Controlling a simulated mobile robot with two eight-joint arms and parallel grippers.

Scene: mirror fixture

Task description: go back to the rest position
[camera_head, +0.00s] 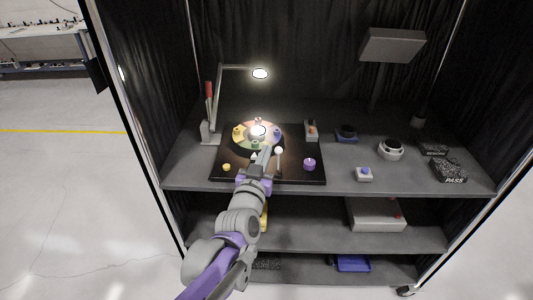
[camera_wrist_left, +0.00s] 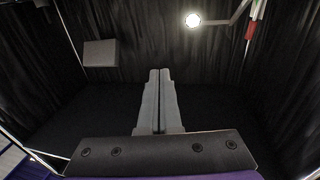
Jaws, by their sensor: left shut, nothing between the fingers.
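My left gripper (camera_head: 266,157) reaches in from the lower left over the front part of a black board on the shelf. Its two fingers (camera_wrist_left: 159,100) are closed together with nothing between them in the left wrist view. The black board (camera_head: 300,175) carries a round coloured disc (camera_head: 239,146) with a bright centre, just beyond the fingertips. My right gripper does not show in either view.
A lamp (camera_head: 260,73) on a bent arm stands at the back left. Lower shelves hold a grey box (camera_head: 376,215) and a blue tray (camera_head: 352,264).

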